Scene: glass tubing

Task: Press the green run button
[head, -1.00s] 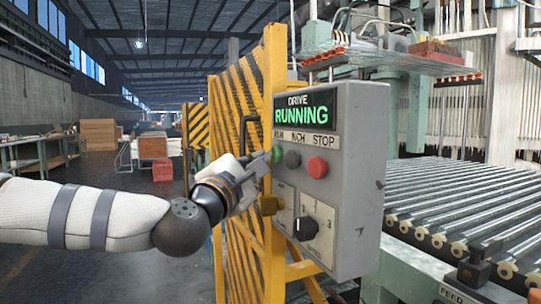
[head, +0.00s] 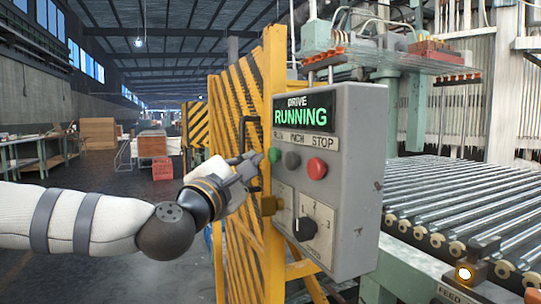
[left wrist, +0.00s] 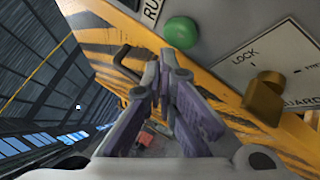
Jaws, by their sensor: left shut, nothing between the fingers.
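The green run button (head: 275,156) is on the face of a grey control box (head: 350,190), under the RUN label. It also shows in the left wrist view (left wrist: 181,32), just beyond the fingertips. My left gripper (head: 255,160) is shut and empty, a little to the left of the button and apart from it. In the left wrist view its fingers (left wrist: 165,60) come together below the button. My right gripper is not in view.
A dark inch button (head: 292,160) and a red stop button (head: 317,168) sit beside the green one. Below are a black selector knob (head: 305,228) and a brass lock (head: 270,205). A yellow guard (head: 275,100) stands behind my gripper; a roller bed (head: 465,200) lies at right.

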